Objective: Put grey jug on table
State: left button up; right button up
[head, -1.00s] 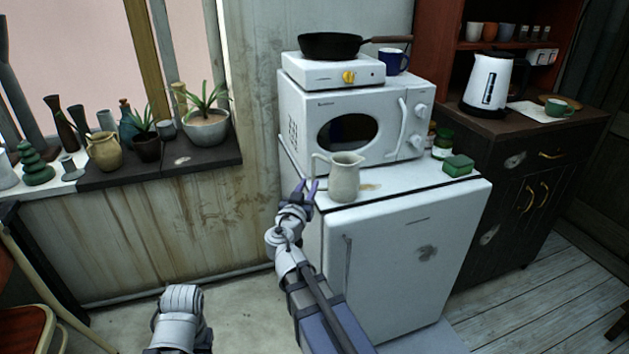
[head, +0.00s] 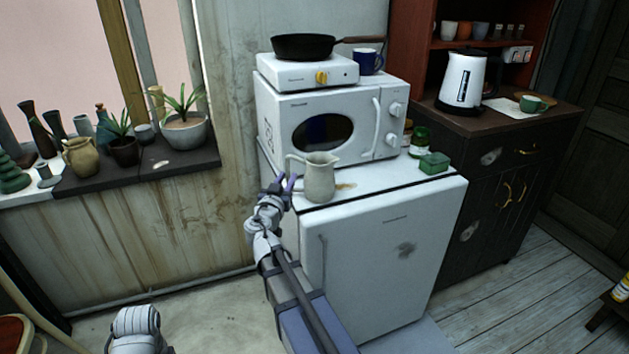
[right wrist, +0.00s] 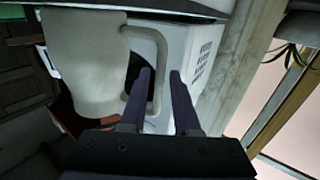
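The grey jug (head: 321,180) stands upright on the front left of the white fridge top (head: 390,187), its handle towards the left. My right gripper (head: 288,184) is at the handle side of the jug. In the right wrist view the jug (right wrist: 85,65) fills the upper left, and my right gripper (right wrist: 160,73) is open, its two fingers on either side of the handle with gaps showing. My left gripper is out of view; only part of my left arm shows at the bottom left. I cannot make out the task's table.
A white microwave (head: 330,120) with a hot plate and pan stands right behind the jug. A green box (head: 434,163) and jars are to the right. Potted plants and vases line the windowsill (head: 130,170). A dark cabinet (head: 490,190) with a kettle (head: 462,80) stands at right.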

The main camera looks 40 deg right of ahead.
jog(key=x, duration=0.5)
grip_shut()
dwell(1.4)
